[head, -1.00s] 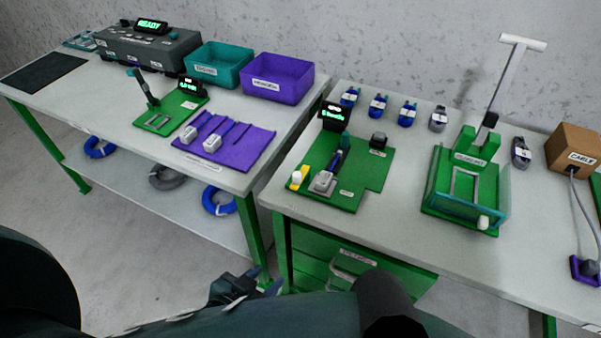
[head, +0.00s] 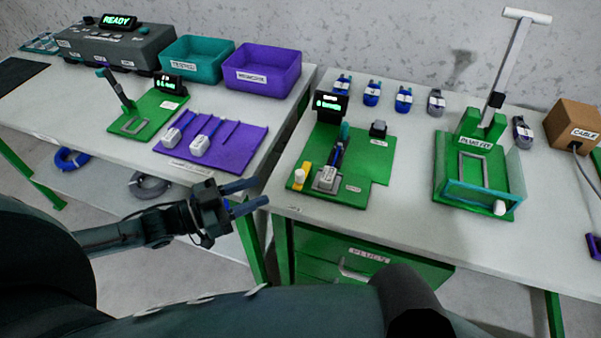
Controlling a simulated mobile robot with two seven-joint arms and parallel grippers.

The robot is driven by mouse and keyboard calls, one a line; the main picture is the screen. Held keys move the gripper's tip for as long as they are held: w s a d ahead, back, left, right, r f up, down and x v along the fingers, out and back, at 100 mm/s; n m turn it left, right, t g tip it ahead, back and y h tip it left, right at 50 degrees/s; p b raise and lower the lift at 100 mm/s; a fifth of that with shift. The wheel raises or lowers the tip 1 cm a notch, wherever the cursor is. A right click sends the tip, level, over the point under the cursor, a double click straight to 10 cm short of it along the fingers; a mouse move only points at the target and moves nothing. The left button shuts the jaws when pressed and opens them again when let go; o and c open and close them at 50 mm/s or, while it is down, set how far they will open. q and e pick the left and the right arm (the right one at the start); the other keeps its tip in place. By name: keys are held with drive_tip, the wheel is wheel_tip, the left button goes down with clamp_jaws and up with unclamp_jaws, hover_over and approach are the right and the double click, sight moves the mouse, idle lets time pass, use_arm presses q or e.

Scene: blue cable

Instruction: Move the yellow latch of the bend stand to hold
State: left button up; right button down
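The bend stand appears to be the green plate (head: 368,166) on the right table, with a small black display (head: 331,104) at its back. The yellow latch (head: 301,176) with a white knob sits at the plate's left front edge. A grey connector (head: 327,178) with a blue cable lies in the fixture right beside the latch. My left gripper (head: 254,195) is open and empty, its two fingers apart and pointing right. It is in front of the gap between the tables, left of the latch and apart from it. My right gripper is not in view.
A purple tray (head: 248,142) with connectors is on the left table, behind my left gripper. A green press fixture (head: 451,196) with a tall lever stands right of the bend stand. The right table's front strip (head: 400,222) is clear.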

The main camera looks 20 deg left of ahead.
sight(300, 175)
use_arm(q)
drive_tip(key=x, duration=1.1)
drive_tip(key=shift+p, duration=0.35)
drive_tip(key=shift+c, duration=0.2)
clamp_jaws()
